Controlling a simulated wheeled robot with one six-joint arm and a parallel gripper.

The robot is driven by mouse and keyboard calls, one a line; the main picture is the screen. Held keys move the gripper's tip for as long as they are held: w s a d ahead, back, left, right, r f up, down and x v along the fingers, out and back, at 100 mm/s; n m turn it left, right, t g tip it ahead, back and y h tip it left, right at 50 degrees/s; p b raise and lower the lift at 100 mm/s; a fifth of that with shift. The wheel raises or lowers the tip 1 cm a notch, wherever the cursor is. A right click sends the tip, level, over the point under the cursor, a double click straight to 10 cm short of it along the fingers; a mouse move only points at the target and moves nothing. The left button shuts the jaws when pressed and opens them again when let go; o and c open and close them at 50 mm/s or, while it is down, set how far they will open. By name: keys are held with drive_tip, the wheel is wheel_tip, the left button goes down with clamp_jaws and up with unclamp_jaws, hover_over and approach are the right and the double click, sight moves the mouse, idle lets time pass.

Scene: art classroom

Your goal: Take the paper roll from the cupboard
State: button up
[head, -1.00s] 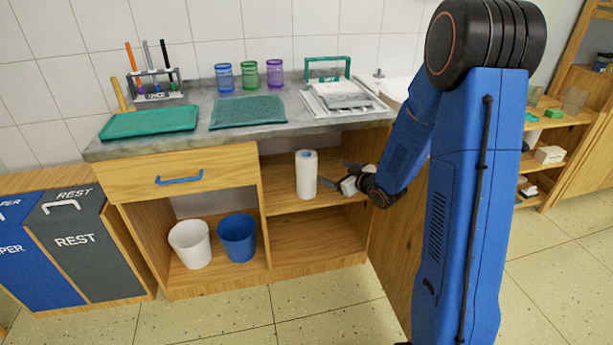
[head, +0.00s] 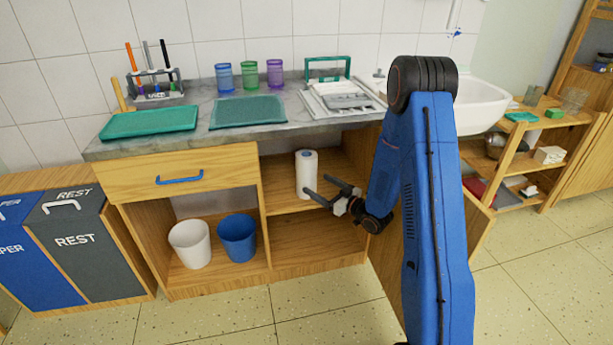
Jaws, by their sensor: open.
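The white paper roll (head: 307,174) stands upright on the upper shelf of the open cupboard (head: 289,207), below the worktop. My gripper (head: 316,188) is open at the cupboard's front, at the right of the roll. Its two dark fingers point left toward the roll, one tip near the roll's right side and the other near its lower front. I cannot tell whether a finger touches the roll. Nothing is held between the fingers.
The cupboard door (head: 396,255) stands open at the right, behind my arm. A white bin (head: 190,244) and a blue bin (head: 238,238) stand in the left compartment. The drawer (head: 180,178) above them is shut. The lower right compartment is empty.

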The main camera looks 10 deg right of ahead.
sight(306, 177)
drive_tip(key=shift+d+x, duration=0.1)
drive_tip(key=shift+x, duration=1.85)
drive_tip(key=shift+d+x, duration=0.15)
drive_tip(key=shift+x, duration=1.85)
drive_tip(key=shift+w, duration=0.1)
drive_tip(key=c, duration=1.2)
